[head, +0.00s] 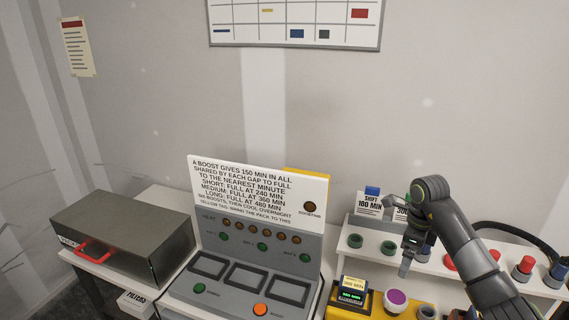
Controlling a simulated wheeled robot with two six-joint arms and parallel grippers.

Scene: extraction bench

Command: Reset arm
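My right arm reaches in from the lower right and bends down over the white shelf unit. My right gripper (405,268) points downward in front of the shelf, above the yellow stand. Its fingers overlap from this angle, so I cannot tell whether they are open or shut, and I see no object in them. My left arm and gripper are not in view.
A grey console (240,298) with empty-looking bays and a white sign (258,190) stands in the middle. A grey metal box (125,235) with a red handle (95,252) is at left. A pack with a lit display (352,290) and a purple-topped item (395,298) sit below the gripper.

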